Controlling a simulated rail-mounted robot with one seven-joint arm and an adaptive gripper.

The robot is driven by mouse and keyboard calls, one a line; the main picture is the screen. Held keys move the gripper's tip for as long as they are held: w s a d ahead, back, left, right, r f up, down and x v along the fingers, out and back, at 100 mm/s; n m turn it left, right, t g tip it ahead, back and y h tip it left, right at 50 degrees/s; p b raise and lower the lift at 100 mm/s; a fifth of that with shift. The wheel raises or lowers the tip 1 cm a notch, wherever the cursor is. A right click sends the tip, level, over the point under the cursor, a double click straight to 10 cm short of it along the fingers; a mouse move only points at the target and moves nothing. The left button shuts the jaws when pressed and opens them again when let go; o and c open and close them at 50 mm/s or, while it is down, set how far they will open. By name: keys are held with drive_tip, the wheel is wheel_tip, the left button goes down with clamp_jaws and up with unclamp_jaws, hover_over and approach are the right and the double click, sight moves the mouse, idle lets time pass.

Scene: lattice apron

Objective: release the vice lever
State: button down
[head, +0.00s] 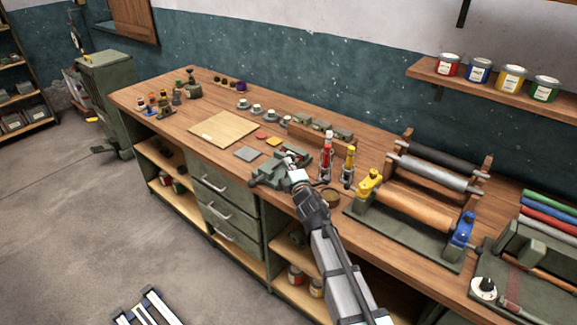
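A grey-green vice (268,178) sits at the front edge of the wooden workbench, near the middle. My gripper (292,172) is right at the vice, over its right part, and the arm reaches in from the bottom right. The vice lever cannot be made out clearly; my gripper and its light parts cover that side. A small red spot shows beside the fingertips. Whether the fingers are open, shut or touching the lever is too small to tell.
A red bottle (326,163) and a yellow bottle (348,168) stand close to the right of my gripper. A roller press (415,205) stands further right. A wooden board (222,129) and small coloured pads lie behind and left of the vice. Drawers (228,205) are below the bench edge.

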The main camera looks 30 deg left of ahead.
drive_tip(key=s+a+r+b+v, duration=0.1)
drive_tip(key=s+b+v, duration=0.1)
drive_tip(key=v, duration=1)
drive_tip(key=shift+r, duration=0.4)
drive_tip(key=shift+s+a+f, duration=0.1)
